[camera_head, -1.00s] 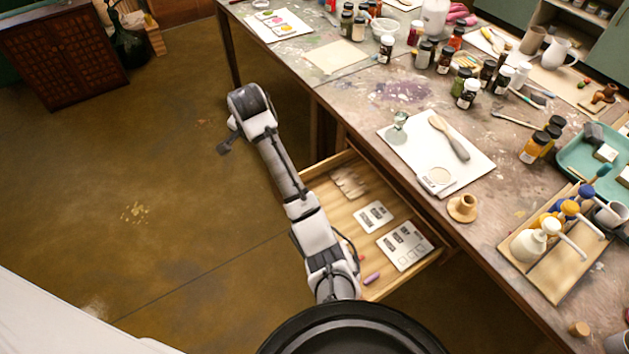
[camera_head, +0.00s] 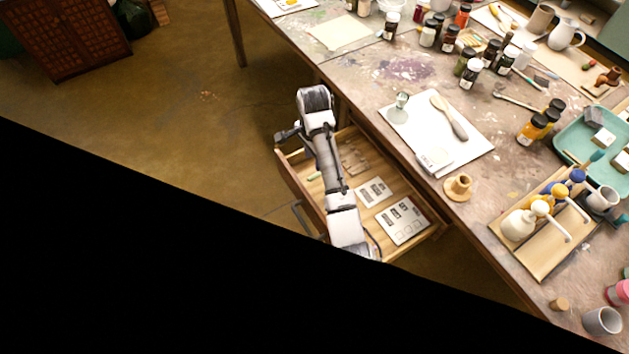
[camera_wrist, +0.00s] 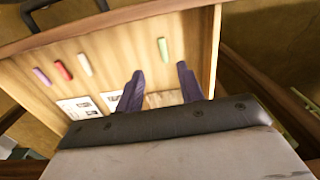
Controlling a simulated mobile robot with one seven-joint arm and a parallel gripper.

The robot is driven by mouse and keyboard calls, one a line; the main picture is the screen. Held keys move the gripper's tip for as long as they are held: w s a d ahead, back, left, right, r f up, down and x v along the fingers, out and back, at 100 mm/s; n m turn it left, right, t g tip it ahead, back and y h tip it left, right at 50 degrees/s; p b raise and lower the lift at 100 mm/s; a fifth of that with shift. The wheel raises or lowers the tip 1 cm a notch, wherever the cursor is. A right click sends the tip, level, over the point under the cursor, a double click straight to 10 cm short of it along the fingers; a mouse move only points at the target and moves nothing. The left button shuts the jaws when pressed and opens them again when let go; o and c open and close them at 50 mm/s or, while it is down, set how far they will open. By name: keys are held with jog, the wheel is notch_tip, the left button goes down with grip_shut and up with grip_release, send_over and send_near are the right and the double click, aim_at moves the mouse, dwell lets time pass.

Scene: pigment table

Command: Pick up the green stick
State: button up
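The green stick (camera_wrist: 163,49) lies on the floor of an open wooden drawer (camera_wrist: 120,38). In the wrist view it is just beyond the gap between my fingertips, apart from both. A small green piece of it shows in the head view (camera_head: 314,176), left of my arm. My gripper (camera_wrist: 160,70) is open and empty, with its two dark fingers spread and pointing toward the drawer. In the head view my gripper (camera_head: 286,135) is over the drawer's far left corner, and its fingers are hard to make out.
Purple (camera_wrist: 41,76), red (camera_wrist: 62,70) and white (camera_wrist: 84,64) sticks lie in the drawer, left of the green one. Printed cards (camera_head: 403,220) lie there too. The drawer's walls surround the sticks. The cluttered table (camera_head: 330,65) stands beside and above the drawer.

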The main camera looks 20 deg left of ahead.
jog(key=f, duration=0.4)
jog(key=f+p, duration=0.1)
jog(key=f, duration=0.3)
jog(key=shift+w+a+f, duration=0.15)
jog(key=shift+a+f, duration=0.05)
jog(key=shift+f, duration=0.1)
jog(key=c, duration=0.8)
